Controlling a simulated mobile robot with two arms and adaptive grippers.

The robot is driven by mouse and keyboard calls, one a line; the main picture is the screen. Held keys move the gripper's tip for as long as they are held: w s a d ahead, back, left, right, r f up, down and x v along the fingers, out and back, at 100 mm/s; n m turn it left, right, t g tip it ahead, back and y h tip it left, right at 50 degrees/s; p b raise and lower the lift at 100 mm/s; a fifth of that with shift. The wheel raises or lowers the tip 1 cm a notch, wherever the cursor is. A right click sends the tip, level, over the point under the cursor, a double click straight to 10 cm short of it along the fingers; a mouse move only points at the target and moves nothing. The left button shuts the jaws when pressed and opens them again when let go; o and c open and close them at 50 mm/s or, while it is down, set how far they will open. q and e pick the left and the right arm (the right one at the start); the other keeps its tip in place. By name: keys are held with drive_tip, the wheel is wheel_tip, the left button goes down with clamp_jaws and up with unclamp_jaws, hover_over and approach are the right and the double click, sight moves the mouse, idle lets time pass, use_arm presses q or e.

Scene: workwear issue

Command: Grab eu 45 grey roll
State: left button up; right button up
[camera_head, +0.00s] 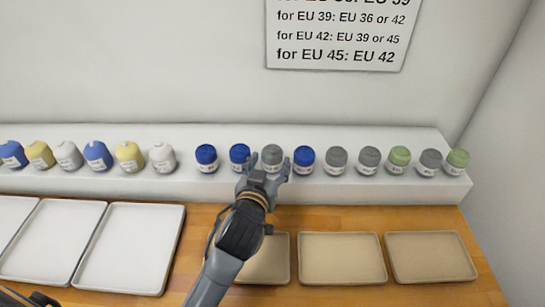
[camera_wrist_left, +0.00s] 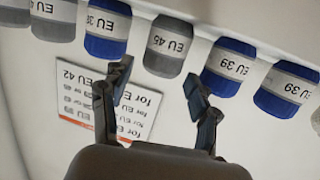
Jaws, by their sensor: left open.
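The grey roll labelled EU 45 (camera_wrist_left: 168,48) stands upright in the row on the white ledge, between blue rolls. In the head view the same grey roll (camera_head: 272,154) is partly hidden behind my left gripper (camera_head: 268,167). My left gripper is open, its fingertips reaching to either side of the grey roll.
Blue EU 39 rolls (camera_wrist_left: 228,66) stand close on the wrist view's right, another blue roll (camera_wrist_left: 107,28) on its left. Grey and green rolls (camera_head: 399,160) continue right. Beige trays (camera_head: 342,281) and white trays (camera_head: 113,286) lie on the wooden table below. A sign (camera_head: 338,65) hangs behind.

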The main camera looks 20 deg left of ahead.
sight(270, 156)
use_arm(q)
drive_tip(key=x, duration=0.2)
drive_tip(key=p+x, duration=0.1)
drive_tip(key=x, duration=0.1)
drive_tip(key=shift+w+a+r, duration=0.15)
drive_tip(key=shift+w+a, duration=0.05)
drive_tip(key=shift+a, duration=0.05)
drive_tip(key=shift+w, duration=0.25)
drive_tip(key=shift+c, duration=0.2)
drive_tip(key=c, duration=0.9)
use_arm(e)
drive_tip(key=shift+w+a+r, duration=0.15)
drive_tip(key=shift+r, duration=0.25)
drive_tip(key=shift+w+a+r, duration=0.1)
drive_tip(key=shift+w+r, duration=0.05)
drive_tip(key=shift+r, duration=0.2)
